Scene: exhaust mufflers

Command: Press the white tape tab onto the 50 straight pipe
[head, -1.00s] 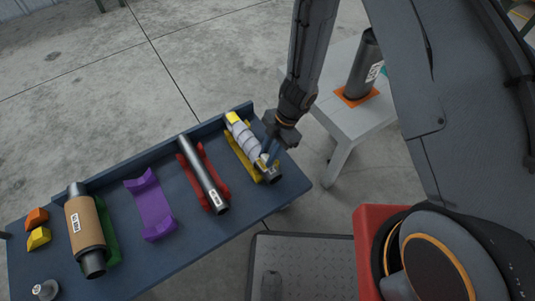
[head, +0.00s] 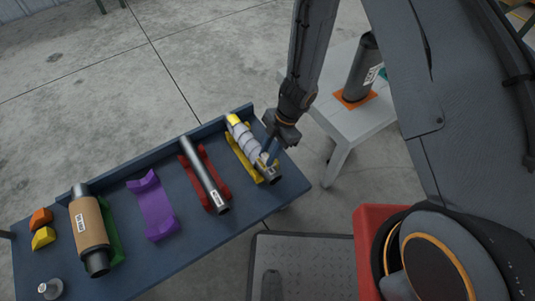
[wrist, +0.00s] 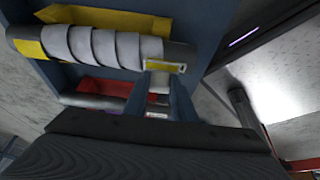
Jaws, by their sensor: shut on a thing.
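A steel straight pipe (head: 273,178) wrapped in pale grey-white bands lies in a yellow cradle (head: 241,160) on the blue bench. The wrist view shows this pipe (wrist: 27,42) across the top, with a yellow band near its left end and a yellow-edged label (wrist: 165,66) near its right end. My gripper (head: 268,156) reaches down to the labelled end. In the wrist view its fingers (wrist: 160,90) are shut on the small white tape tab (wrist: 159,82), just below the label. I cannot tell whether the tab touches the pipe. The label text is too small to read.
A bare pipe (head: 201,168) lies in a red cradle (head: 218,183). Left of it are an empty purple cradle (head: 154,210) and a tan-wrapped muffler (head: 89,226) by a green cradle (head: 118,245). A grey side table (head: 345,122) holds a dark cylinder (head: 361,72). The bench has a raised back edge.

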